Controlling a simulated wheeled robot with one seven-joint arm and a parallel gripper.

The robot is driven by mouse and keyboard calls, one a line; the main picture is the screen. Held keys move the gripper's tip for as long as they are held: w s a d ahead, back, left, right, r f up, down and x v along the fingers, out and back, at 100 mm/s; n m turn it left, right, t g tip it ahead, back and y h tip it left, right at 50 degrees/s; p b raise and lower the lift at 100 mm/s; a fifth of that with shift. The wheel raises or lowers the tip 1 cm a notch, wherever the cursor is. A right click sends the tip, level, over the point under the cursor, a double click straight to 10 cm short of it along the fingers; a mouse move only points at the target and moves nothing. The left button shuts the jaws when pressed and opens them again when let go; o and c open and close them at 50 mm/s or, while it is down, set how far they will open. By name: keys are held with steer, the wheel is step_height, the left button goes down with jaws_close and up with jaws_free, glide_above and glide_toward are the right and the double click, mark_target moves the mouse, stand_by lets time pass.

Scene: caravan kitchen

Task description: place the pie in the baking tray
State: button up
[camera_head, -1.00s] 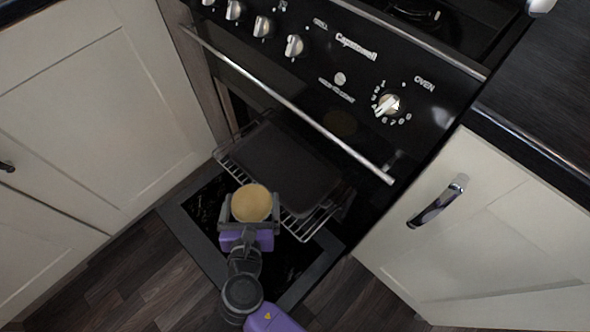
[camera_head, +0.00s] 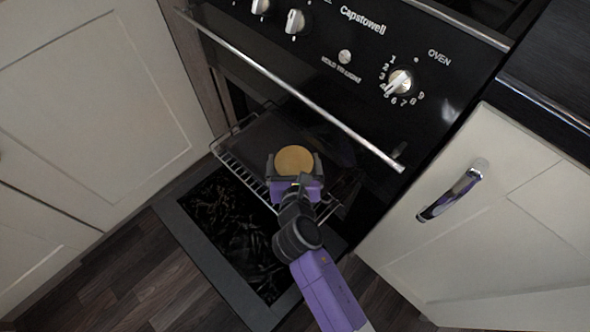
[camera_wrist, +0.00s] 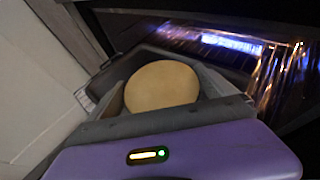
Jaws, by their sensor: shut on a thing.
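The pie (camera_head: 294,160) is a round, pale golden disc held between the fingers of my gripper (camera_head: 294,167). In the wrist view the pie (camera_wrist: 162,86) sits between the two grey fingers of my gripper (camera_wrist: 162,95). The baking tray (camera_head: 256,137) is dark and flat and rests on a wire oven rack. The pie and gripper appear over the tray's front right part in the head view. I cannot tell whether the pie touches the tray. My gripper and arm hide part of the tray.
The wire rack (camera_head: 232,166) sticks out of the oven above the lowered oven door (camera_head: 235,240). A long metal handle bar (camera_head: 300,95) runs above the tray. Cream cabinets stand at left (camera_head: 95,110) and right (camera_head: 500,230).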

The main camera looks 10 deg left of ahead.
mark_target(295, 170)
step_height(295, 170, down, 4)
steer(key=b, duration=0.3)
steer(key=shift+f, duration=0.2)
steer(key=shift+w+d, duration=0.1)
steer(key=shift+w, duration=0.05)
steer(key=shift+r, duration=0.1)
steer(key=o, duration=1.3)
steer(key=shift+f, duration=0.2)
steer(key=shift+c, duration=0.2)
